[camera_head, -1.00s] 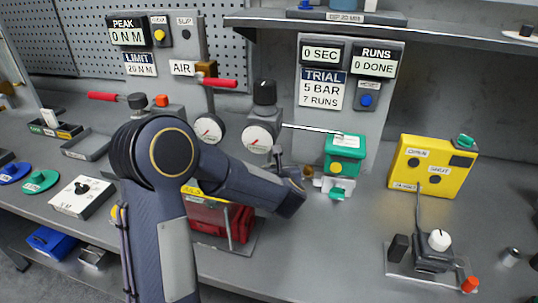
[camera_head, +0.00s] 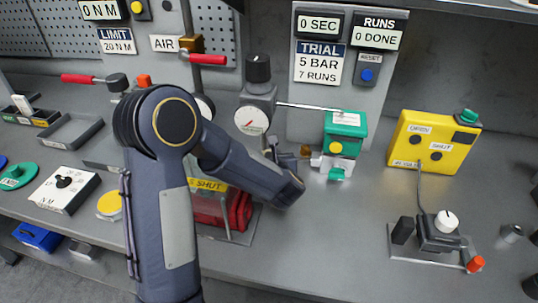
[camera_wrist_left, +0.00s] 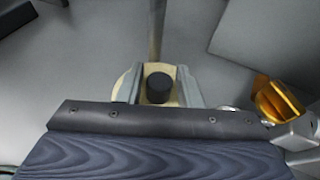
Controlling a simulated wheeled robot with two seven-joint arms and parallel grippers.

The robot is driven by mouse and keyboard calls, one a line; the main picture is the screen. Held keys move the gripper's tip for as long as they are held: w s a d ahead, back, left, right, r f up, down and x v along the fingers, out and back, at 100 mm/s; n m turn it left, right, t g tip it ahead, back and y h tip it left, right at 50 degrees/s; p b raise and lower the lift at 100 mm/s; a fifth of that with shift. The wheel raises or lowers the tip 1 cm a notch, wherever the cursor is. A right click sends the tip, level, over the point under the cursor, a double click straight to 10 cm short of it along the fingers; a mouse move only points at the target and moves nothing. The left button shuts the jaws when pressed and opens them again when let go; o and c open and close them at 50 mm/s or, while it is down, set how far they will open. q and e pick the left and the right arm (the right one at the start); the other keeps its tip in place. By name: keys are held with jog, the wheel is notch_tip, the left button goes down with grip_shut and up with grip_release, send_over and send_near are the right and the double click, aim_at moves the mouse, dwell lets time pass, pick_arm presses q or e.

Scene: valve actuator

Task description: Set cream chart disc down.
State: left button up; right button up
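The cream chart disc (camera_wrist_left: 121,84) shows in the left wrist view as a pale round plate with a black knob (camera_wrist_left: 160,84) in its middle. The fingers of my left gripper (camera_wrist_left: 160,92) stand on either side of the knob and appear closed on it. They cover part of the disc. In the head view my left gripper (camera_head: 278,152) is mostly behind my own forearm, near the gauge stand, and I cannot make out the disc there. Whether the disc touches a surface below is unclear. My right gripper is not in view.
A white-faced gauge (camera_head: 251,120) and a green box (camera_head: 345,132) stand close to the gripper. A red block (camera_head: 238,210) lies below the forearm. A yellow box (camera_head: 433,143) and a switch unit (camera_head: 438,235) are to the right. Bare bench (camera_head: 340,225) lies between.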

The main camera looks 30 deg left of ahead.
pick_arm(q)
jog(key=shift+o, duration=1)
